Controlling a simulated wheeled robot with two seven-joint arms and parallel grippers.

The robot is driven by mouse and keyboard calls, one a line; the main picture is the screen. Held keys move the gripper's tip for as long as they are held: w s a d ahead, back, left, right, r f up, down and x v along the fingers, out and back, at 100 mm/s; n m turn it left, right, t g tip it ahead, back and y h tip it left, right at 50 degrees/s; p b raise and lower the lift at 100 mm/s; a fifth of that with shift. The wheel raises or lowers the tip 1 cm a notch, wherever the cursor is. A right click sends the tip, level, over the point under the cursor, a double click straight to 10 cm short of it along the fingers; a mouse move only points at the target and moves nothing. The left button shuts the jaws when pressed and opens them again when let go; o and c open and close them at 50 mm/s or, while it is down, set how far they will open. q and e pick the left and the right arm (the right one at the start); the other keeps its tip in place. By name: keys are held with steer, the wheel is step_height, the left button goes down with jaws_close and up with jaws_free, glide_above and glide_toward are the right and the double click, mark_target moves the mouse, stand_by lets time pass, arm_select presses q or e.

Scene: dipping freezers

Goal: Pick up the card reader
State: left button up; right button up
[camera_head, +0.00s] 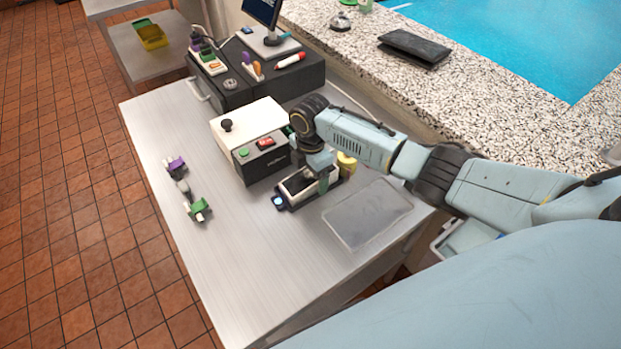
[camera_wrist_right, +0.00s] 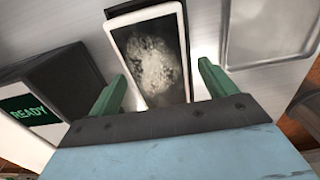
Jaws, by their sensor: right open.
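A flat device with a white frame and dark face (camera_head: 297,182), which looks like the card reader, lies on a dark base on the metal table. In the right wrist view the device (camera_wrist_right: 152,55) shows its dark, smudged face, with the white frame around it. My right gripper (camera_head: 322,183) is over the device's right part in the head view. Its two green fingers (camera_wrist_right: 160,88) are open, one to either side of the device's near end in the wrist view. I cannot tell whether they touch it. My left gripper is out of view.
A white and black box (camera_head: 262,165) with a green button stands close behind the device. A yellow object (camera_head: 347,163) and a clear flat tray (camera_head: 367,214) are to the right. Purple and green clips (camera_head: 197,209) lie left. The table's front left is clear.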

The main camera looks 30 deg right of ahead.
mark_target(310, 175)
steer(key=shift+f, duration=0.1)
steer(key=shift+c, duration=0.2)
steer(key=c, duration=1.2)
step_height(310, 175, up, 10)
steer(key=s+a+m+b, duration=0.1)
steer(key=s+m+b, duration=0.1)
steer(key=m+b, duration=0.2)
steer(key=s+a+m+b, duration=0.2)
steer(key=s+m+b, duration=0.1)
steer(key=m, duration=0.6)
steer(key=s+a+m+b, duration=0.1)
steer(key=s+m+b, duration=0.2)
steer(key=m+b, duration=0.2)
steer(key=shift+a+f+m, duration=0.1)
steer(key=shift+a+m, duration=0.15)
steer(key=shift+m, duration=0.55)
